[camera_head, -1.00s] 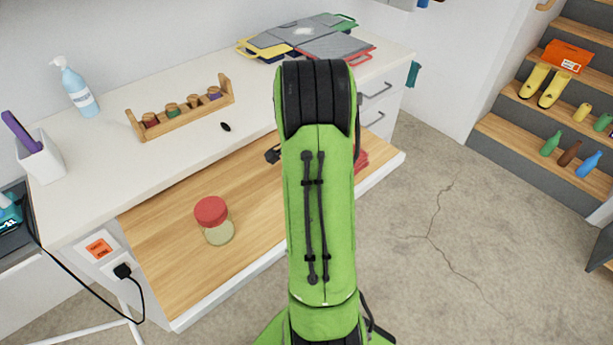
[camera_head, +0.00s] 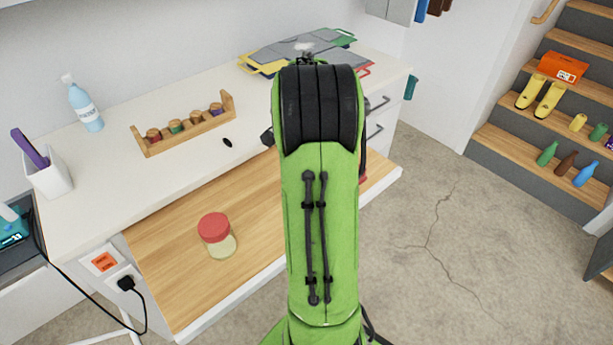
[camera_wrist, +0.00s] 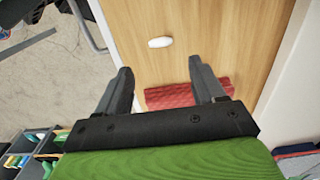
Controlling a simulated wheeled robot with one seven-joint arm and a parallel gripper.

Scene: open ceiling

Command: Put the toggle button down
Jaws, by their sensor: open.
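A small white oval piece (camera_wrist: 160,42) lies on the wooden surface (camera_wrist: 190,20) in the wrist view. It may be the toggle button; I cannot tell for sure. My gripper (camera_wrist: 160,65) is open, with nothing between its fingers. The white piece shows just beyond the fingertips, apart from both. In the head view my green arm hides that part of the wooden surface, and the white piece is not seen there. A small black oval thing (camera_head: 227,142) lies on the white worktop in the head view; what it is I cannot tell.
A red ribbed item (camera_wrist: 185,94) lies on the wood near the fingers. The white worktop (camera_head: 110,170) holds a wooden rack (camera_head: 185,128), a bottle (camera_head: 86,106), a pen cup (camera_head: 47,178) and flat boards (camera_head: 300,50).

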